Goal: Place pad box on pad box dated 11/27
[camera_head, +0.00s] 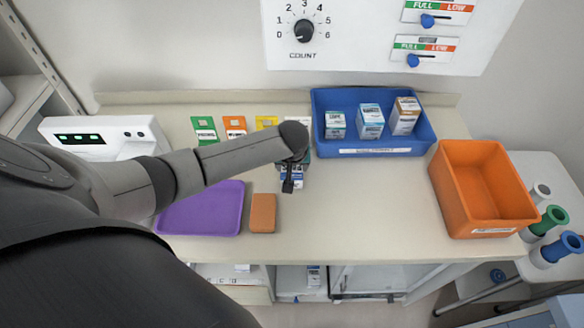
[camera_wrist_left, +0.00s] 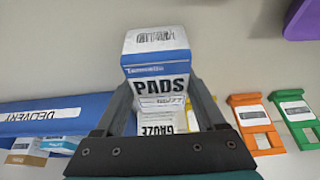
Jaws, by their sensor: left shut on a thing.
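A white and blue box marked PADS (camera_wrist_left: 157,60) is between the two fingers of my left gripper (camera_wrist_left: 162,98) in the wrist view. The gripper is shut on it. A label reading GAUZE (camera_wrist_left: 157,130) shows upside down between the fingers. No date is readable, so I cannot tell which box is dated 11/27. My right gripper is not in view.
The blue tray (camera_head: 375,152), labelled DELIVERY in the wrist view, holds 3 small boxes. Green (camera_head: 205,131), orange (camera_head: 235,127) and yellow (camera_head: 266,122) cards lie along the back. A purple tray (camera_head: 200,215), brown block (camera_head: 262,213) and orange bin (camera_head: 482,190) stand nearby. The counter's front middle is clear.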

